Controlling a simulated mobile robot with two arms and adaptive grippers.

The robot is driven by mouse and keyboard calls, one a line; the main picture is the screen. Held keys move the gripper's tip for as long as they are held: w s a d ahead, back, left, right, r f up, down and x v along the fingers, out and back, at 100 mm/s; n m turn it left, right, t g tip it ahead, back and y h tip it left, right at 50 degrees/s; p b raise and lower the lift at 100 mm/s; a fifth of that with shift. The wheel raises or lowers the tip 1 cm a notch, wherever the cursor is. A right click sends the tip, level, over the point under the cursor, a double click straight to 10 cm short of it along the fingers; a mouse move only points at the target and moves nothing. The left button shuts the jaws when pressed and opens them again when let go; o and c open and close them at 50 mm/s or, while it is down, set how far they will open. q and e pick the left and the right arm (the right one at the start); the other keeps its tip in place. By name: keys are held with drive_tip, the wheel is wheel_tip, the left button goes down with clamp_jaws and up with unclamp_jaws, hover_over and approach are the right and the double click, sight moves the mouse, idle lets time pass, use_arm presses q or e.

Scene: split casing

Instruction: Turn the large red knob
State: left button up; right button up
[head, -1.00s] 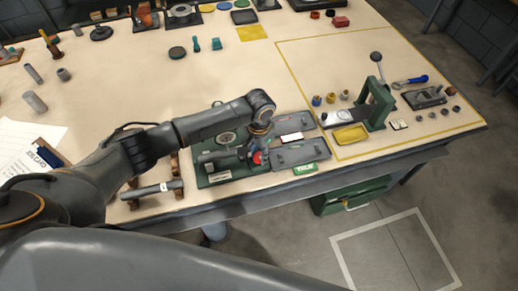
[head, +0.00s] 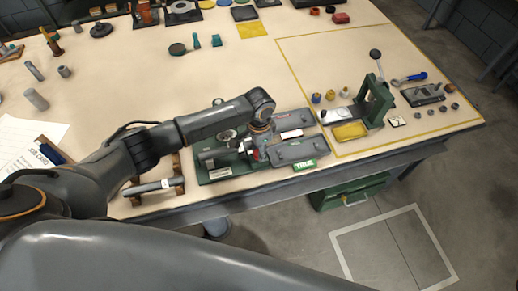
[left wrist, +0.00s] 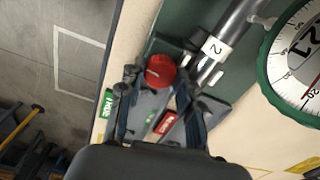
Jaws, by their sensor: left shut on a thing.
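The large red knob (left wrist: 160,71) sits on the green-based fixture with the dial, and shows clearly in the left wrist view. My left gripper (left wrist: 158,78) has one finger on each side of the knob and is shut on it. In the head view my left gripper (head: 257,150) points down at the fixture (head: 203,177) and hides most of the knob. The round white dial (left wrist: 300,60) is at the right of the wrist view. My right gripper is not in view.
A grey plate with a green TRUE sign (head: 304,165) lies just right of the fixture. A shaft on wooden supports (head: 152,187) stands to its left. A green press (head: 376,100) and yellow tray (head: 350,131) are farther right. The table's middle is clear.

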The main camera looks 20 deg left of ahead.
use_arm(q)
drive_tip(key=o, duration=1.1)
drive_tip(key=shift+o, duration=0.2)
drive_tip(key=shift+r, duration=4.05)
